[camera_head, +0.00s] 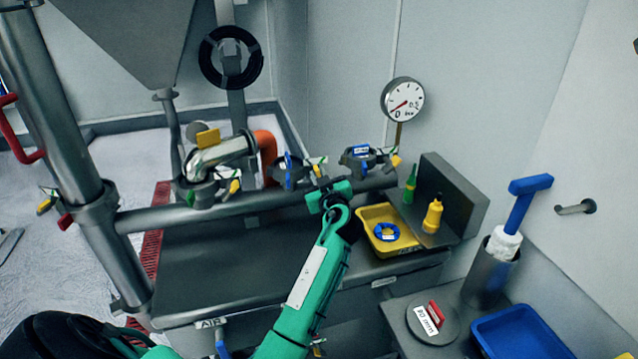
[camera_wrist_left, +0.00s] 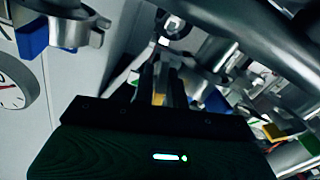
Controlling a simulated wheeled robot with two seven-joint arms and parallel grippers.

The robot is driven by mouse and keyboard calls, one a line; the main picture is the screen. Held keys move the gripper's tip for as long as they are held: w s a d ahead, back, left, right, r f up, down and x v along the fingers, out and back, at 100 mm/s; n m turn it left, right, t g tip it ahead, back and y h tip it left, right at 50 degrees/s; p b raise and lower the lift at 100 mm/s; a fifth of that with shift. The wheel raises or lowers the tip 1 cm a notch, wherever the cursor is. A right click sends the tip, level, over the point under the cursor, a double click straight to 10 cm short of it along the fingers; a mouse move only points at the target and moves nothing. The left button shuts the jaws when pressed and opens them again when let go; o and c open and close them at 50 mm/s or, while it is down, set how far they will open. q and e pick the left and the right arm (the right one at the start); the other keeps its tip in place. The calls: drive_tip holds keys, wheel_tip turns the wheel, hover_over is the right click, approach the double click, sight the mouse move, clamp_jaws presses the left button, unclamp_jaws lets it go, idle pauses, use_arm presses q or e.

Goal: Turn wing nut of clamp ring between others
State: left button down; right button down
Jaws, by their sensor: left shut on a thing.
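Three clamp rings sit in a row along a horizontal pipe: a left one (camera_head: 200,192), a middle one (camera_head: 291,174) with a blue tag, and a right one (camera_head: 362,159). My left gripper (camera_head: 319,176) is at the right side of the middle ring, between it and the right one. It is shut on a small part there, seemingly that ring's wing nut, mostly hidden by the fingers. In the left wrist view the fingers (camera_wrist_left: 160,78) are close together, with a yellowish bit between them. A clamp ring (camera_wrist_left: 205,85) shows just right of them. My right gripper is not in view.
A yellow tray (camera_head: 375,215) holding a blue ring stands right of my arm, beside a green bottle (camera_head: 410,184) and a yellow bottle (camera_head: 433,214). A pressure gauge (camera_head: 403,99) rises behind. A thick pipe (camera_wrist_left: 250,50) passes close by in the wrist view. The grey bench (camera_head: 225,262) is clear.

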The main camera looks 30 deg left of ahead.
use_arm(q)
drive_tip(key=m, duration=0.3)
drive_tip(key=shift+m, duration=0.8)
drive_tip(key=m, duration=0.2)
drive_tip(key=shift+m, duration=1.8)
drive_tip(key=shift+m+p, duration=0.4)
drive_tip(key=shift+m, duration=0.1)
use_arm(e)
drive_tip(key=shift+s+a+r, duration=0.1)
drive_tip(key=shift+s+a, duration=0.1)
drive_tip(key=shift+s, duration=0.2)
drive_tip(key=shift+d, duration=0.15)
